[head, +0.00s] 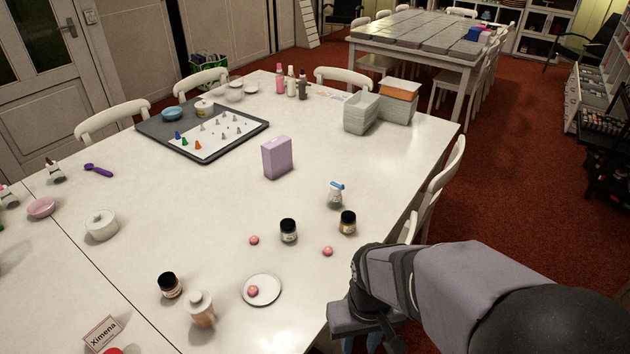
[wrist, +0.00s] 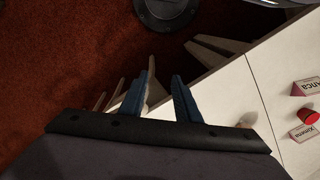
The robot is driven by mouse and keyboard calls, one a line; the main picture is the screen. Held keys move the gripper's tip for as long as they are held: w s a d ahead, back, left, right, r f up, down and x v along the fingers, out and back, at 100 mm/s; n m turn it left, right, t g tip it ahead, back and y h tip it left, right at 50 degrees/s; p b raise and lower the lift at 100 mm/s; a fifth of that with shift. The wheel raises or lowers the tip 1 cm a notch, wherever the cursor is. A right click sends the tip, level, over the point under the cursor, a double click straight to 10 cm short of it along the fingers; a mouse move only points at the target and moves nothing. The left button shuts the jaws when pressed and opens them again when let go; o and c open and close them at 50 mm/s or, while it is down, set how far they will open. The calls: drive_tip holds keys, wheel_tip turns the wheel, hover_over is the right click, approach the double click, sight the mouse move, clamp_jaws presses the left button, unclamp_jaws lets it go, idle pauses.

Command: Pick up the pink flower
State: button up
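Three small pink round pieces, which look like the flowers, show in the head view; their petals are too small to make out. One pink flower (head: 254,240) lies on the table left of a dark-lidded jar, a second pink flower (head: 327,251) lies right of that jar, and a third pink flower (head: 252,291) sits on a small white round plate (head: 273,299). My gripper (wrist: 160,76) has two blue fingers, apart with nothing between them. It hangs beyond the table's near right edge, over the red floor. No flower shows in the wrist view.
Dark-lidded jars (head: 288,231), (head: 348,222), (head: 170,286) and a pale bottle (head: 201,310) stand around the flowers. A small blue-topped bottle (head: 335,195) and a lilac box (head: 277,158) stand farther back. The white table (head: 385,175) is bare between them. A chair (head: 440,190) stands along its right edge.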

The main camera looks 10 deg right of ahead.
drive_tip(key=o, duration=0.4)
drive_tip(key=shift+r, duration=0.15)
drive_tip(key=m+t+b, duration=0.1)
drive_tip(key=t+b, duration=0.4)
approach(328, 249)
drive_tip(key=shift+h, duration=0.3)
drive_tip(key=shift+a+p+x, duration=0.15)
drive_tip(key=shift+p+x, duration=0.45)
drive_tip(key=shift+x, duration=1.35)
drive_tip(key=shift+a+p+x, duration=0.15)
drive_tip(key=shift+p+x, duration=0.45)
drive_tip(key=shift+x, duration=1.4)
